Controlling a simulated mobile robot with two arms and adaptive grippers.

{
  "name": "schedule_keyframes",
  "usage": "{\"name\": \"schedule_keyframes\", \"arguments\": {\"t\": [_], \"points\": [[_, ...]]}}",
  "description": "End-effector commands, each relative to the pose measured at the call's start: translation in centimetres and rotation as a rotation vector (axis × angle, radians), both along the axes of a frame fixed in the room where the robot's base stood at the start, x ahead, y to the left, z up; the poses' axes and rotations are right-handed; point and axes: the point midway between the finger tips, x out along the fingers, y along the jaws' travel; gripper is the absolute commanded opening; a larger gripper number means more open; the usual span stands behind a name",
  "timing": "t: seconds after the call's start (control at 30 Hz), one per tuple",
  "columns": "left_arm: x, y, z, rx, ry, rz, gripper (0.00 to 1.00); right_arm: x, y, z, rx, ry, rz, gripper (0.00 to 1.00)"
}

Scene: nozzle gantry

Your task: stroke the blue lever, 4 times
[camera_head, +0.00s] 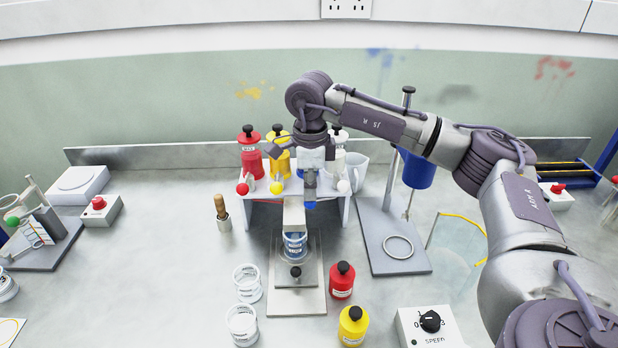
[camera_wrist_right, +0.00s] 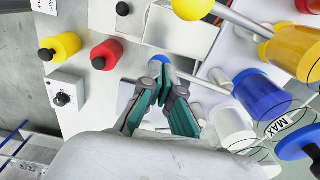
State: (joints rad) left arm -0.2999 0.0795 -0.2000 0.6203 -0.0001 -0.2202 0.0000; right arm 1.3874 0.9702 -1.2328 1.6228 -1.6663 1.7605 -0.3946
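The blue lever's knob (camera_head: 309,205) is at the front of the white nozzle gantry (camera_head: 346,212), lower in the picture than the red, yellow and white knobs. My right gripper (camera_head: 310,184) is directly above it, pointing down, and hides the lever's arm. In the right wrist view the fingertips (camera_wrist_right: 161,80) are close together, and the blue knob (camera_wrist_right: 160,60) shows just past them, not between them. Touch seems likely but is not clear. A clear cup with blue content (camera_head: 295,244) stands under the nozzle block (camera_head: 293,215). My left gripper is out of view.
Red (camera_head: 242,189), yellow (camera_head: 276,187) and white (camera_head: 343,186) knobs flank the blue one closely. A red bottle (camera_head: 341,281) and yellow bottle (camera_head: 353,325) stand in front. Empty cups (camera_head: 247,283) stand front left. A stand (camera_head: 396,245) is at right.

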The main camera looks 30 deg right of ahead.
Motion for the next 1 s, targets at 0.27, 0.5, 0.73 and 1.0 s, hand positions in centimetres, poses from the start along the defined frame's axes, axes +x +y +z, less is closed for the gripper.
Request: {"name": "schedule_keyframes", "arguments": {"t": [0.27,0.5,0.73,1.0], "points": [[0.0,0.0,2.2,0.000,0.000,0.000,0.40,0.0,0.0,3.1,0.000,0.001,0.000,0.00],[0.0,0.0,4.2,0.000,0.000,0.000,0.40,0.0,0.0,5.9,0.000,0.001,0.000,0.00],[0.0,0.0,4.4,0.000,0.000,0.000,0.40,0.0,0.0,6.4,0.000,0.001,0.000,0.00],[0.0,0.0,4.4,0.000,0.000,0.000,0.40,0.0,0.0,6.4,0.000,0.001,0.000,0.00]]}}
